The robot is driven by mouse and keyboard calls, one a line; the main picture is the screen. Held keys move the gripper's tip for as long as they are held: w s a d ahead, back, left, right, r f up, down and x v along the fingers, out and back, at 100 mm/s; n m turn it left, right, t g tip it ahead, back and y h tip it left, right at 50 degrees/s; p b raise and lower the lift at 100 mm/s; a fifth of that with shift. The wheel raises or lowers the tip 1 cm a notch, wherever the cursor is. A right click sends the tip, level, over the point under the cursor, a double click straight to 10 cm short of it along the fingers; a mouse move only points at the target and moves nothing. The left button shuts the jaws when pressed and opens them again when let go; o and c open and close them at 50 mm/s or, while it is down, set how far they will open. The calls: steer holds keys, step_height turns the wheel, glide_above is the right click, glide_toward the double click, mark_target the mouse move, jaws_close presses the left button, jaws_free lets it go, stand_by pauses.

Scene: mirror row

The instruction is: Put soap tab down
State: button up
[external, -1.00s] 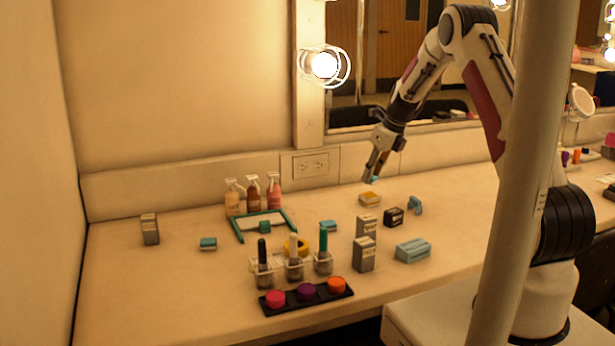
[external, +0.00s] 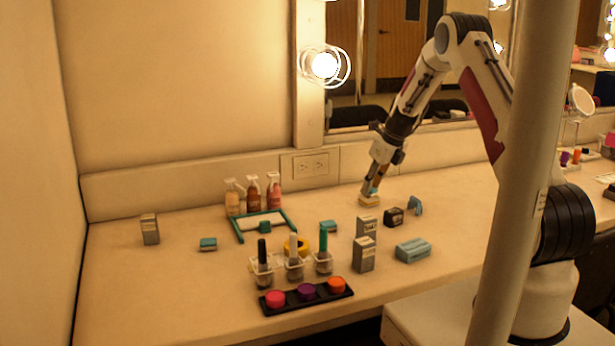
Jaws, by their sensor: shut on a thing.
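My gripper (external: 371,190) is lowered at the back of the counter, right of the wall outlet. It is shut on a small light blue piece, the soap tab (external: 373,191), which is mostly hidden by the fingers. The tab is just above or touching the top of a tan-yellow block (external: 368,201); I cannot tell whether they touch.
Close to the right are a dark box (external: 393,216) and a blue bent piece (external: 415,206). Grey boxes (external: 364,254) and a blue block (external: 413,250) stand nearer the front. Bottles (external: 253,195) stand left along the wall.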

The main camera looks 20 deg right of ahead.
steer(key=o, duration=0.9)
steer(key=shift+f, duration=0.1)
steer(key=v, duration=1.2)
steer(key=shift+r, duration=0.2)
